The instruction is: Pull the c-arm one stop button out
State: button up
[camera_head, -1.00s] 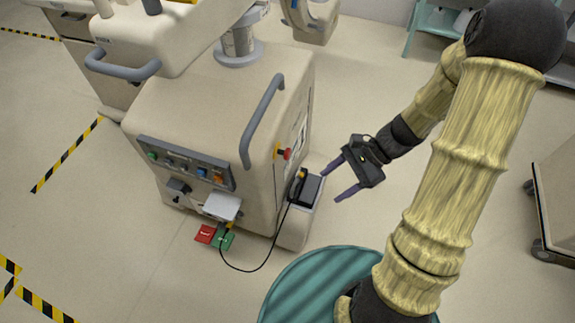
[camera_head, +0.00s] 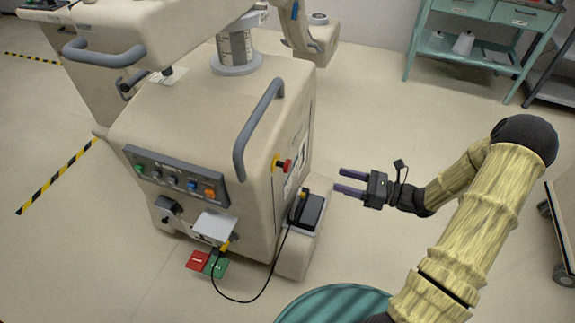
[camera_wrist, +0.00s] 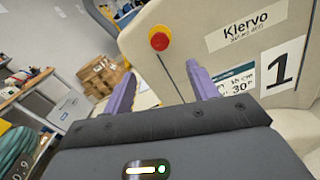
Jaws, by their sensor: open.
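The c-arm one cart is a large beige machine (camera_head: 225,125); its side panel in the wrist view carries a "Klervo" label and a large "1" (camera_wrist: 283,67). Its stop button (camera_head: 286,166) is a red knob on a yellow base, on the side facing my gripper. The button also shows in the wrist view (camera_wrist: 159,40), above and between my fingers. My gripper (camera_head: 343,182) is open and empty, its purple fingers pointing left toward the cart. It is to the right of the button and slightly lower in the head view, apart from it.
A grey handle (camera_head: 258,125) rises along the cart's near edge. A black handset (camera_head: 306,211) on a low ledge trails a cable to the floor. A teal shelf (camera_head: 470,50) stands at the back right. Open floor lies right of the cart.

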aim_at(290, 166)
jog(key=b+x, duration=0.1)
jog(key=x, duration=1.6)
jog(key=shift+b, duration=0.35)
jog(key=shift+c, duration=0.2)
